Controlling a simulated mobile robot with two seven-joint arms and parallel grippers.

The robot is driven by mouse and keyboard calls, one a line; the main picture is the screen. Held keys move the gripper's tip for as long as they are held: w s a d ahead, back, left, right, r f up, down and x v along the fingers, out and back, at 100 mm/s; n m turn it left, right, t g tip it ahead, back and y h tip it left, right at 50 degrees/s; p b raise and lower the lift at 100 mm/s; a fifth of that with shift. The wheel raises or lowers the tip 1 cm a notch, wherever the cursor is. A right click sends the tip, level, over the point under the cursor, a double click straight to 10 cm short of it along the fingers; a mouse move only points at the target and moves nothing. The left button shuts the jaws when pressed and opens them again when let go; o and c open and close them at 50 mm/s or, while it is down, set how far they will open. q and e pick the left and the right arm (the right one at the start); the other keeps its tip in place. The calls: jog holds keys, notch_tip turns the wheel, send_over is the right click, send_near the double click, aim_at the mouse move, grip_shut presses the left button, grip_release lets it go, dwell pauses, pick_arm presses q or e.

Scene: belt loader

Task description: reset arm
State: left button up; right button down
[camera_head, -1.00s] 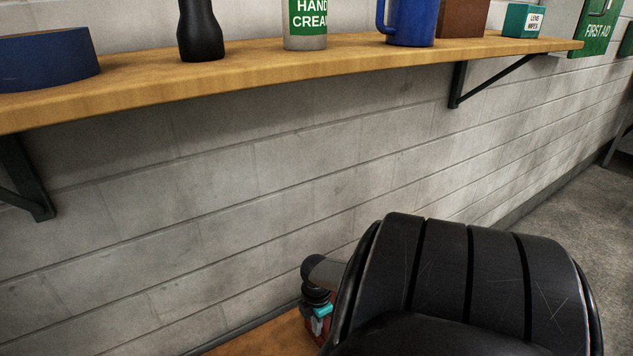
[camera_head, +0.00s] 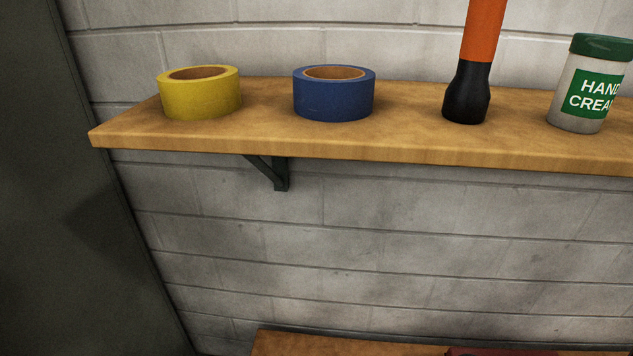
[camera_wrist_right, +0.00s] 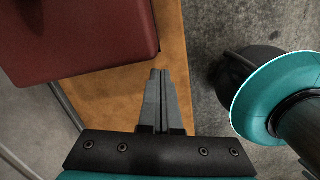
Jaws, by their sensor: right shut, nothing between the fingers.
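My right gripper (camera_wrist_right: 158,75) shows in the right wrist view with its two fingers together, shut and empty. It points over a wooden surface (camera_wrist_right: 172,45), beside a dark red box-like thing (camera_wrist_right: 80,35). My left gripper is in neither view. The head view shows neither arm.
A wooden shelf (camera_head: 400,146) on the wall holds a yellow tape roll (camera_head: 200,100), a blue tape roll (camera_head: 333,100), an orange and black object (camera_head: 466,92) and a hand cream jar (camera_head: 590,92). A dark panel (camera_head: 90,200) stands at left. A wooden surface (camera_head: 320,344) lies below.

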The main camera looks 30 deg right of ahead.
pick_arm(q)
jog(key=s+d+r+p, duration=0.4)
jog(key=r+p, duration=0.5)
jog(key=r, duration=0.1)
pick_arm(e)
jog(key=s+a+m+t, duration=0.1)
jog(key=s+a+m, duration=0.1)
jog(key=s+a, duration=0.45)
jog(key=s+a+r+m, duration=0.1)
jog(key=s+a, duration=0.2)
jog(key=a, duration=0.7)
jog(key=s+a+m+t, duration=0.15)
jog(key=s+a, duration=0.25)
jog(key=a, duration=0.4)
pick_arm(q)
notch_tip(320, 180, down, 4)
jog(key=b, duration=0.3)
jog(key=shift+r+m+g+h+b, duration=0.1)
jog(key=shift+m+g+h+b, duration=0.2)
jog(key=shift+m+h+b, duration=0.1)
pick_arm(e)
notch_tip(320, 180, down, 4)
jog(key=shift+r+m+g+y, duration=0.1)
jog(key=shift+m+g+y, duration=0.25)
jog(key=shift+g+y, duration=0.1)
